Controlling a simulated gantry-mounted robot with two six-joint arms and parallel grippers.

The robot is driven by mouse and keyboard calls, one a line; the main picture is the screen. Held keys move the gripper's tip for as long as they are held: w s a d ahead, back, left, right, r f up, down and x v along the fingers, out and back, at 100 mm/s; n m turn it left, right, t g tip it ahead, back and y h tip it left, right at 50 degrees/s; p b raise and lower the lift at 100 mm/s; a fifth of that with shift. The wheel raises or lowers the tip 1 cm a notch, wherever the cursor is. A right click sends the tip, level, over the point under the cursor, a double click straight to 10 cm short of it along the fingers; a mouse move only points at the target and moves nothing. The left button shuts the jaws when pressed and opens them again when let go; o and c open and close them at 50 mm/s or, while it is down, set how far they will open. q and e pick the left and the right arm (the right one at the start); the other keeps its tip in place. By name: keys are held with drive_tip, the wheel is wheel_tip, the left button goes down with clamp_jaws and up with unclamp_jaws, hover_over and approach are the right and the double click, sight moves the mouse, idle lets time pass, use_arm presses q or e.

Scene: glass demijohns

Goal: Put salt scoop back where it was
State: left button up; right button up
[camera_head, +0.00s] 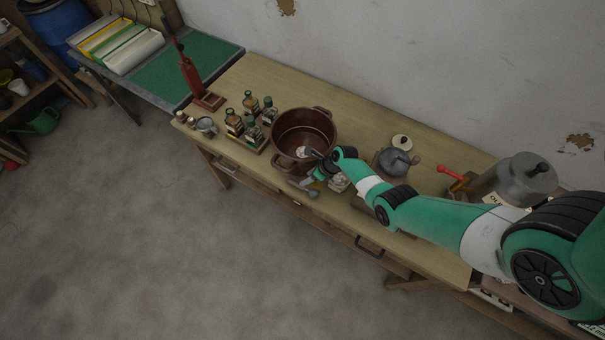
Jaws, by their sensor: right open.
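My right gripper (318,164) is small in the head view, just right of the brown pot (282,124) and above its near right rim. It is open; I cannot make out anything between its fingers. A small grey scoop-like piece (313,193) lies near the table's front edge, just below the gripper. I cannot tell for sure that it is the salt scoop. A small pale lump (303,150) shows inside the pot. Pale pieces (340,184) sit right of the scoop-like piece, partly hidden by my arm. My left gripper is not in view.
Several green-capped bottles (234,122) and a grey metal cup (206,126) stand left of the pot. A red bottle corker (190,76) stands farther left. A grey kettle-like vessel (393,161) and a large lidded pot (520,178) stand to the right on the wooden table (250,80).

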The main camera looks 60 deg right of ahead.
use_arm(q)
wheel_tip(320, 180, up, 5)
drive_tip(key=p, duration=0.3)
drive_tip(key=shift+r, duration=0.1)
use_arm(e)
drive_tip(key=v, duration=0.4)
drive_tip(key=shift+s+r, duration=0.15)
drive_tip(key=shift+r, duration=0.2)
